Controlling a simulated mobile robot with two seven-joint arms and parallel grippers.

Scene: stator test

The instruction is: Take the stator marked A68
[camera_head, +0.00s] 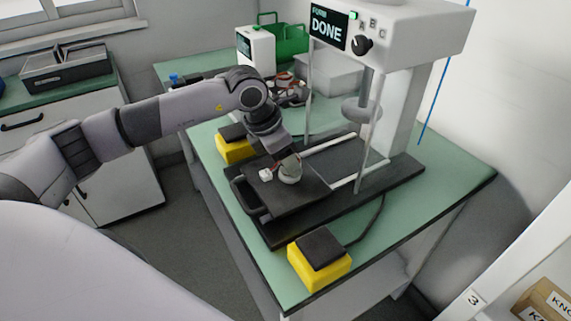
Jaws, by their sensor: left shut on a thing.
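My left gripper (287,163) reaches in from the left and points down over the black sliding plate (275,190) of the press machine. It is shut on a small round grey-white part, the stator (290,174), at the plate. No A68 mark is readable on it. A small white block (265,175) lies on the plate just left of the stator. The machine's screen (328,29) reads "FORM DONE". My right gripper does not show.
Two yellow buttons with dark tops, one near (319,265) and one far (235,148), flank the machine. The press head (400,30) and its posts rise behind the plate. A white device (256,50), green crate (283,42) and clear bin (330,75) stand behind.

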